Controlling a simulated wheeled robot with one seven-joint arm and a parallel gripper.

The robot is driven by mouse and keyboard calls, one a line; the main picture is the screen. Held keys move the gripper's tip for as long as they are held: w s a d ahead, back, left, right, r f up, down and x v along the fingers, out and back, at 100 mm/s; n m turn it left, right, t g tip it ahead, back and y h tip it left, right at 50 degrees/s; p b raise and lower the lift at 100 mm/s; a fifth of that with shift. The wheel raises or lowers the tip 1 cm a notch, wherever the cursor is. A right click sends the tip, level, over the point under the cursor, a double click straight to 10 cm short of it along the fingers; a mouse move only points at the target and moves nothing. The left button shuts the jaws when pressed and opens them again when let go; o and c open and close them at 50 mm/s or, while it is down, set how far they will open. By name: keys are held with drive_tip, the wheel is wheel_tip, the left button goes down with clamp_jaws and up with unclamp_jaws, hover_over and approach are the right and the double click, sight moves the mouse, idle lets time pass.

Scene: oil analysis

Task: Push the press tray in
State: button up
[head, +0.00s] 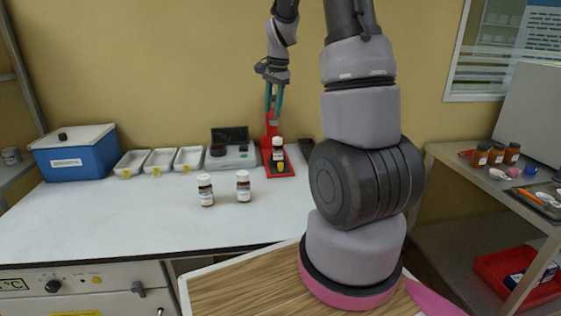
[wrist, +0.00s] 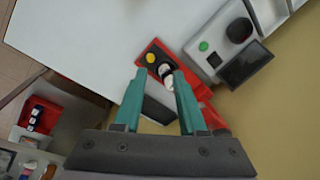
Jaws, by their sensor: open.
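The red press (head: 269,128) stands at the back right of the white bench, with a low red base and dark tray area (head: 287,168) in front. A small bottle with a white label (head: 277,155) stands at the press; its white part also shows in the wrist view (wrist: 168,82). A yellow round part (wrist: 151,57) sits near the front end of the base. My gripper (head: 274,107) has two teal fingers, pointing down above the press. In the wrist view my gripper (wrist: 157,82) is open, with nothing between its fingers. The fingers partly hide the press.
Two white-capped bottles (head: 205,190) (head: 243,187) stand on the bench to the front left. A grey device (head: 231,157) with a dark screen is just left of the press. White trays (head: 160,162) and a blue box (head: 76,158) stand further left. The bench front is clear.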

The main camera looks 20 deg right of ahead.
sight(280, 163)
drive_tip(key=w+d+f, duration=0.1)
drive_tip(key=f, duration=0.6)
drive_tip(key=w+d+f+m+g, duration=0.1)
drive_tip(key=d+f, duration=0.1)
drive_tip(key=f, duration=0.6)
drive_tip(key=w+d+f+m, duration=0.1)
drive_tip(key=w+f, duration=0.1)
drive_tip(key=f, duration=0.5)
drive_tip(key=shift+w+d+f+g+h, duration=0.1)
drive_tip(key=shift+d+f+g+h, duration=0.2)
drive_tip(key=shift+d+g, duration=0.1)
drive_tip(key=shift+c, duration=0.3)
clamp_jaws()
drive_tip(key=shift+r, duration=0.1)
